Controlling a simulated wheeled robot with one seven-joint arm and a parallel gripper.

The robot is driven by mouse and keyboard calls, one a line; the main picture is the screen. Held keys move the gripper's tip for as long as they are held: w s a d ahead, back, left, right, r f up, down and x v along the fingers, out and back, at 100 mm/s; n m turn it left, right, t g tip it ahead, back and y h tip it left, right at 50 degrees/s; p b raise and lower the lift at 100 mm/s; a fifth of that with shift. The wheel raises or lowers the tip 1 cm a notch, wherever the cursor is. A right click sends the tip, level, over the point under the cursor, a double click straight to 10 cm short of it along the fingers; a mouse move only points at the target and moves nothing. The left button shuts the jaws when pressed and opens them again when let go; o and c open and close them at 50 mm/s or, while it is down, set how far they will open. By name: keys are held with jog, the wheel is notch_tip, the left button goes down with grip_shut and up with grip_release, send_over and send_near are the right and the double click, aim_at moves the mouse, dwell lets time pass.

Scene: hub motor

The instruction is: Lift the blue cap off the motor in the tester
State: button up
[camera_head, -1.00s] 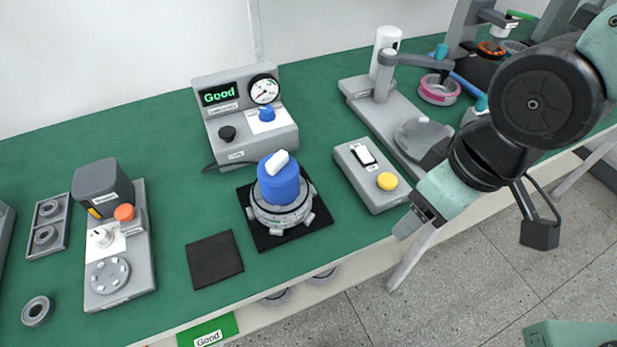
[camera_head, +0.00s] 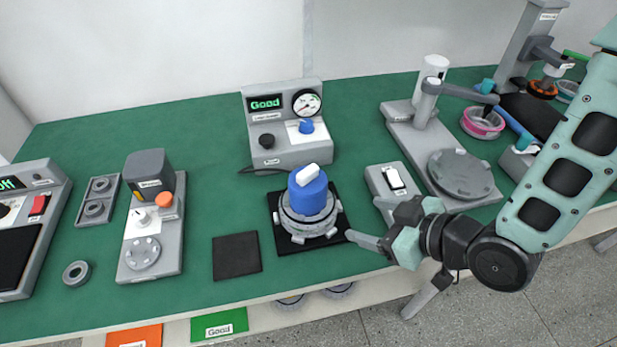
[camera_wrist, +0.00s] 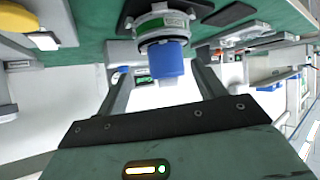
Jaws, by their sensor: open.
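The blue cap (camera_head: 307,195) with a white top handle sits on the round grey motor (camera_head: 305,222), which stands on a black square pad in front of the tester (camera_head: 285,125). The tester's display reads "Good". My gripper (camera_head: 366,222) is open and empty, to the right of the motor and pointing towards it, apart from it. In the wrist view the blue cap (camera_wrist: 166,60) and the motor (camera_wrist: 163,22) appear upside down, ahead of my gripper (camera_wrist: 160,72) and between its two spread fingers.
A grey switch box (camera_head: 391,181) stands just right of the motor, close to my gripper. A round-plate station (camera_head: 460,172) lies farther right. A black mat (camera_head: 237,256) lies left of the motor. Green table (camera_head: 215,190) is bare to the left of the tester.

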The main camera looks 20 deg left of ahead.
jog(key=a+t+y+b, duration=0.1)
jog(key=b, duration=0.2)
jog(key=a+m+t+y+b, duration=0.1)
jog(key=a+y+b, duration=0.1)
jog(key=b, duration=0.2)
jog(key=a+r+t+y+b, duration=0.1)
jog(key=a+y+b, duration=0.1)
jog(key=b, duration=0.2)
jog(key=shift+w, duration=0.35)
jog(key=shift+a+b, duration=0.15)
jog(key=shift+b, duration=1)
